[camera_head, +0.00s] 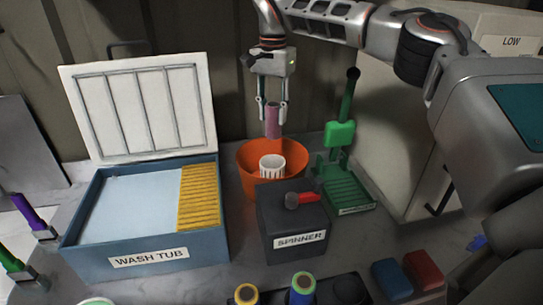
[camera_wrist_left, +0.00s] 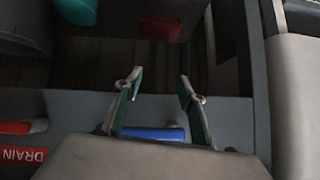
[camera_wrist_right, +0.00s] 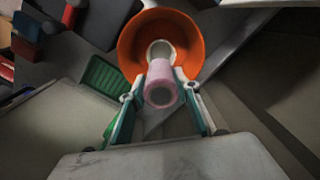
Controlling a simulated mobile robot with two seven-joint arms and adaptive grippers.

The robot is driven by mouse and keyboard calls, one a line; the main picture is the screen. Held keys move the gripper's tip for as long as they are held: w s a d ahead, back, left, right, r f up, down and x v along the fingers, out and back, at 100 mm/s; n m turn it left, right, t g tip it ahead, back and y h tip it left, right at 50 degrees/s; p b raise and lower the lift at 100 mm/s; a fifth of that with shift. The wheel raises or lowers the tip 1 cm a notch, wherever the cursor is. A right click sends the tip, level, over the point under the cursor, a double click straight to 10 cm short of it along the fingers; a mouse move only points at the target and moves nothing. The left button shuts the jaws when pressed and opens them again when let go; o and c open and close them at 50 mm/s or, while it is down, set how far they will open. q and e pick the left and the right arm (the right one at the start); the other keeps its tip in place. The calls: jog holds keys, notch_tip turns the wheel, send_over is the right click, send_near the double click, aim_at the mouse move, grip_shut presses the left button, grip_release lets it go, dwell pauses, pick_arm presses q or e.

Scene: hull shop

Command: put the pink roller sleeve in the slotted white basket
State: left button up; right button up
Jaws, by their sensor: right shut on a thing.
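The pink roller sleeve (camera_head: 272,120) is upright between the fingers of my right gripper (camera_head: 272,110), which is shut on it. The sleeve hangs above the slotted white basket (camera_head: 272,166), which sits inside an orange bowl (camera_head: 252,160). In the right wrist view the pink sleeve (camera_wrist_right: 161,84) is between the fingertips and covers part of the white basket (camera_wrist_right: 160,47); the orange bowl (camera_wrist_right: 131,40) surrounds the basket. My left gripper (camera_wrist_left: 162,82) shows in the left wrist view with its fingers apart and nothing between the tips.
A dark spinner box (camera_head: 290,222) with a red lever stands before the bowl. The open blue wash tub (camera_head: 150,255) is at left. A green stand (camera_head: 342,185) is right of the bowl. Rolls and red and blue blocks (camera_head: 424,268) lie at the front.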

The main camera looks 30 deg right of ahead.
notch_tip(320, 180, down, 14)
jog(key=shift+w+r, duration=0.1)
jog(key=shift+w, duration=0.05)
dwell(0.3)
jog(key=o, duration=1.1)
jog(key=shift+o, duration=0.2)
notch_tip(320, 180, up, 12)
jog(key=shift+r, duration=0.1)
